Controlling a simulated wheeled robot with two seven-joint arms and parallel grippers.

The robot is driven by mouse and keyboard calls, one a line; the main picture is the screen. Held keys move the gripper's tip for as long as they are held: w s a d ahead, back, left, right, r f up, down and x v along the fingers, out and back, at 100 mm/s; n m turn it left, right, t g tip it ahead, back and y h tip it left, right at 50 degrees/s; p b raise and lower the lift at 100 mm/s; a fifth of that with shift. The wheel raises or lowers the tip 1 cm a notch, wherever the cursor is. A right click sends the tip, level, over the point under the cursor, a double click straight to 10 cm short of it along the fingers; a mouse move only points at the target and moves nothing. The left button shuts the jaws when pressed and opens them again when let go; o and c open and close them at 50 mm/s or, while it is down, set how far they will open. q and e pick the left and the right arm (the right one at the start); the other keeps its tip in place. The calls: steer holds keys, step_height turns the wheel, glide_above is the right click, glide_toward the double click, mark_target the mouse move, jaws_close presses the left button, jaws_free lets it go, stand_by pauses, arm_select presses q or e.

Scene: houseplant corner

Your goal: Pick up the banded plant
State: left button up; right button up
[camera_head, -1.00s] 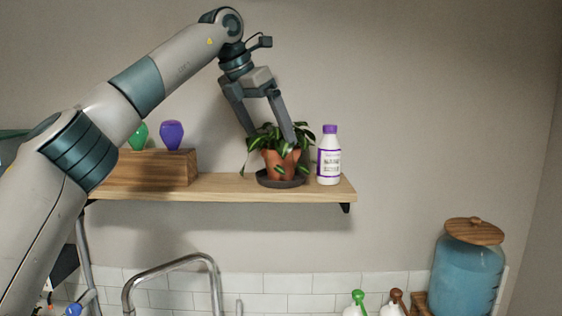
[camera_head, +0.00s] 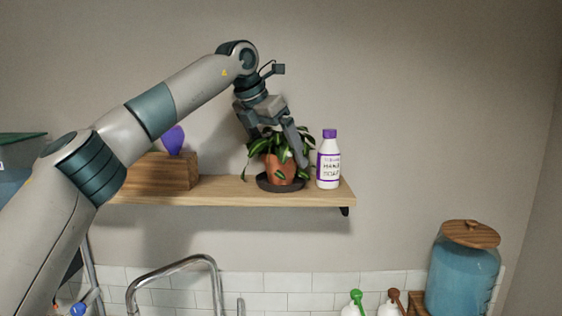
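The potted plant (camera_head: 279,167) has green leaves with pale markings and an orange-brown terracotta pot. It stands upright on a dark saucer (camera_head: 263,185) on the wooden wall shelf. I cannot make out a band on the pot. My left gripper (camera_head: 280,153) reaches down over the plant from above, its fingers apart. One finger is along the pot's right side, and the other goes down into the leaves at the left, where its tip is hidden. I cannot tell whether either finger touches the pot. My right gripper is not in view.
A white bottle with a purple cap (camera_head: 329,160) stands close to the right of the plant. A wooden block (camera_head: 172,171) with a purple bulb-shaped item (camera_head: 173,140) is on the shelf (camera_head: 220,191) at left. A faucet (camera_head: 175,265) and blue jar (camera_head: 462,275) are below.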

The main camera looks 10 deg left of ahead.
arm_select(q)
steer(key=shift+w+d+f, duration=0.15)
steer(key=shift+w+f, duration=0.15)
steer(key=shift+f, duration=0.3)
steer(key=c, duration=1.4)
steer(key=shift+r, duration=0.2)
steer(key=shift+r, duration=0.45)
step_height(320, 180, up, 3)
steer(key=shift+f+b, duration=0.1)
steer(key=shift+b, duration=0.65)
steer(key=shift+s+d+r+b, duration=0.75)
steer(key=shift+s+d+r, duration=0.45)
steer(key=shift+s+d, duration=0.2)
steer(key=shift+s+d+r+b, duration=0.8)
steer(key=shift+s+d+r, duration=0.35)
steer(key=shift+s+d, duration=0.25)
steer(key=shift+s+d+r+b, duration=0.75)
steer(key=shift+s+d+r, duration=0.5)
steer(key=shift+d, duration=0.2)
